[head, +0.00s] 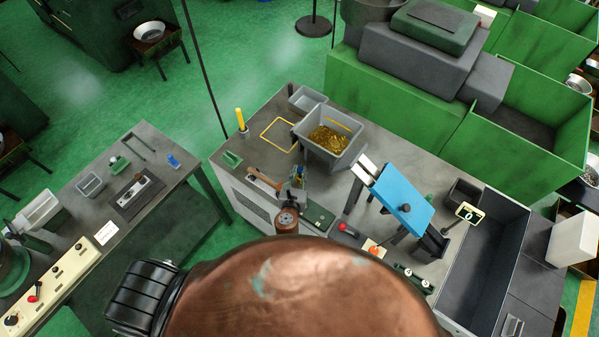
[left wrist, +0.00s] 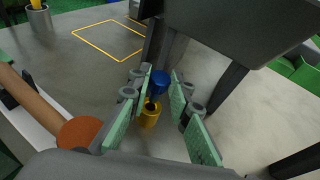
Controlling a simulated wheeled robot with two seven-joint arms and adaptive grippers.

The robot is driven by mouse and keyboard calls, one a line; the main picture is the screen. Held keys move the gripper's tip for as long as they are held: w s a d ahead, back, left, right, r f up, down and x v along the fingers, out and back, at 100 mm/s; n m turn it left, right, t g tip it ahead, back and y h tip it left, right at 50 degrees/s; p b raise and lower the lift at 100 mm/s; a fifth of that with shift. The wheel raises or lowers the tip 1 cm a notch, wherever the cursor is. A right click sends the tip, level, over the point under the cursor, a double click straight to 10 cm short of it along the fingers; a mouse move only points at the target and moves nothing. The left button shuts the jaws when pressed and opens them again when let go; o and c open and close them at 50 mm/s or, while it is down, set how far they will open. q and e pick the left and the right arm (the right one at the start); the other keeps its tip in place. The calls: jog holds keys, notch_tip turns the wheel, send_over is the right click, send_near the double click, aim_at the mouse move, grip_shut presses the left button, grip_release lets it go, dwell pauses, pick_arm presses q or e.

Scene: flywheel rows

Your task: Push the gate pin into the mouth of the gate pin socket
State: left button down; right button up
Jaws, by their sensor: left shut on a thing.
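The gate pin shows as a blue head (left wrist: 159,82) between the fingertips of my left gripper (left wrist: 158,84) in the left wrist view. The gripper's green-padded fingers are shut on it. A short dark stem appears below the blue head. A brass cylinder with a dark opening, apparently the gate pin socket (left wrist: 150,117), is directly below the stem. I cannot tell whether the stem touches the mouth or is inside it. In the head view my left gripper (head: 298,182) is small, in front of the hopper and partly hidden by my copper-coloured arm. My right gripper is not in view.
A grey hopper (head: 318,116) with brass pieces stands on legs close behind the gripper. A wooden-handled tool (head: 263,179) lies to its left. A yellow post (head: 240,119) and yellow outline (head: 264,133) are farther back. A blue sloping plate (head: 402,195) stands right.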

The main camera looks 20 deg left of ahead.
aim_at(299, 180)
pick_arm(q)
jog(key=shift+r, duration=0.1)
dwell(0.4)
dwell(0.9)
jog(key=shift+p, duration=0.35)
jog(key=shift+f+b, duration=0.55)
jog(key=shift+f, duration=0.1)
jog(key=shift+f+b, duration=1.25)
jog(key=shift+f, duration=0.25)
jog(key=c, duration=1.7)
grip_release()
jog(key=shift+s, duration=0.1)
